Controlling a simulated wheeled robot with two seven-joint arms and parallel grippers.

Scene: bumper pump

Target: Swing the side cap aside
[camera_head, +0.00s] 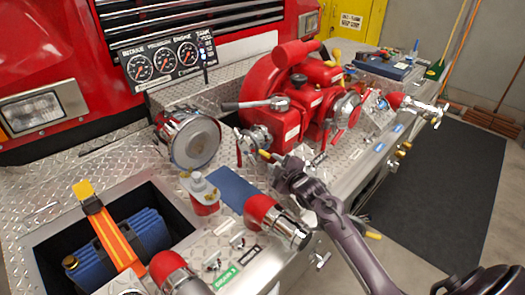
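The red pump (290,95) stands on the diamond-plate deck, with chrome fittings on its sides. A chrome fitting (246,138) at its lower left side may be the side cap; my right gripper partly covers this area. Another round chrome cap (347,106) sits on the pump's right side. My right gripper (265,156) reaches in from the lower right and is right beside the lower left fitting. Its fingers are small and dark here, so I cannot tell whether they touch it or are shut. My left gripper is not in view.
A large round chrome cap (194,142) stands left of the pump. A recessed bin (45,245) holds blue hose. Gauges (163,62) stand behind.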

